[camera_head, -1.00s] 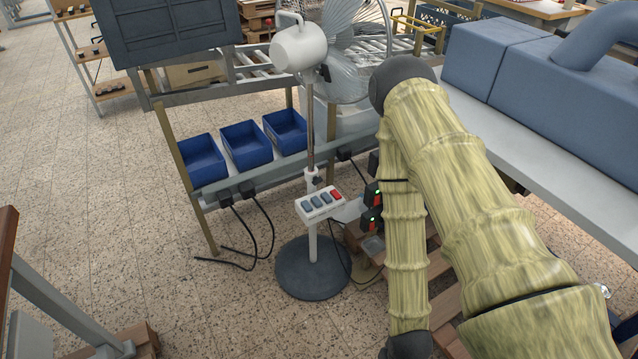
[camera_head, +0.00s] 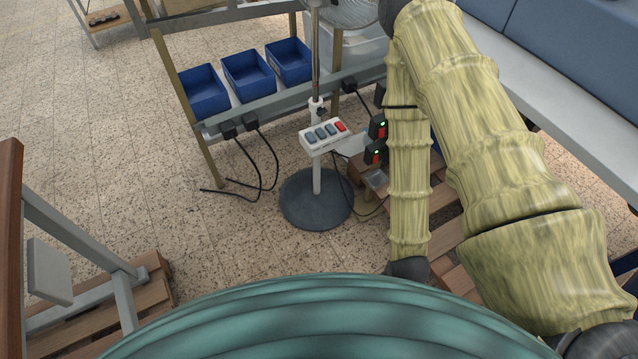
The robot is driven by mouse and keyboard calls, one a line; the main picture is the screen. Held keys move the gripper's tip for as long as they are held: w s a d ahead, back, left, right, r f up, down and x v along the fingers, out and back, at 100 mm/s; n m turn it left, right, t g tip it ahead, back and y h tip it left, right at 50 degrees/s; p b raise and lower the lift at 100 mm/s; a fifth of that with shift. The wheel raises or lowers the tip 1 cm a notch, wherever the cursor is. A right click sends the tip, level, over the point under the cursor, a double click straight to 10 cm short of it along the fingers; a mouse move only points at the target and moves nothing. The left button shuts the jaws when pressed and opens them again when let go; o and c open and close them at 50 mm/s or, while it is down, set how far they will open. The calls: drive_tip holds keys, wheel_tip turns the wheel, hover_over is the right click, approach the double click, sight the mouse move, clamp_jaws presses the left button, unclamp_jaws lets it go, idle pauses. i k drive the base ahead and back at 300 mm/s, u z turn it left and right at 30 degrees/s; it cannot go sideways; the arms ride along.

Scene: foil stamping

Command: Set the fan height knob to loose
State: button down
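The standing fan has a round dark base (camera_head: 300,207), a pole (camera_head: 316,60) and a white box with several grey buttons and a red one (camera_head: 325,135). The small dark height knob (camera_head: 321,112) sits on the right side of the white collar (camera_head: 315,106), just above the button box. Its exact turn is too small to tell. Only the lower part of the fan's wire cage (camera_head: 350,12) shows at the top edge. My yellow-sleeved arm is right of the fan, apart from the knob in the picture. My gripper is not in view.
A rack with blue bins (camera_head: 204,92) stands behind and left of the fan, with black cables hanging to the floor. Black devices with green lights (camera_head: 376,128) and wooden pallets (camera_head: 446,205) are close right. Open floor (camera_head: 110,150) lies left. A grey table (camera_head: 590,135) is right.

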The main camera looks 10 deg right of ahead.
sight(321, 110)
drive_tip(key=u, duration=0.85)
drive_tip(key=i, duration=0.55)
drive_tip(key=z, duration=1.4)
